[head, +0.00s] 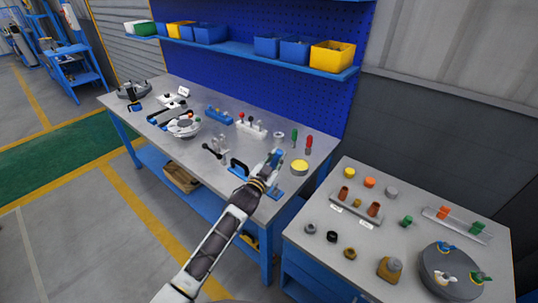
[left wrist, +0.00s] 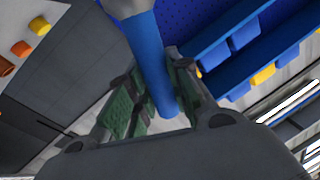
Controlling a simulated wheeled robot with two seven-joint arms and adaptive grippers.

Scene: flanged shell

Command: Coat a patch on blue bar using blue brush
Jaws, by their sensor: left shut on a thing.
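My left gripper (head: 267,168) is over the front right corner of the long metal table. It is shut on the blue brush, whose blue handle (left wrist: 150,62) runs up between the green finger pads in the left wrist view. A grey part shows at the handle's upper end, at the picture's top edge. A flat blue piece (head: 274,194) lies on the table beside and below the gripper, partly hidden by it. Another blue piece with a dark handle (head: 239,168) lies just to its left. I cannot tell which is the blue bar. My right gripper is out of view.
A yellow round tin (head: 299,168) stands right of the gripper. Red and green-handled tools (head: 309,142) are behind it. A rack with coloured knobs (head: 251,127) stands farther back. A second table (head: 330,243) with small parts is at the right, across a gap.

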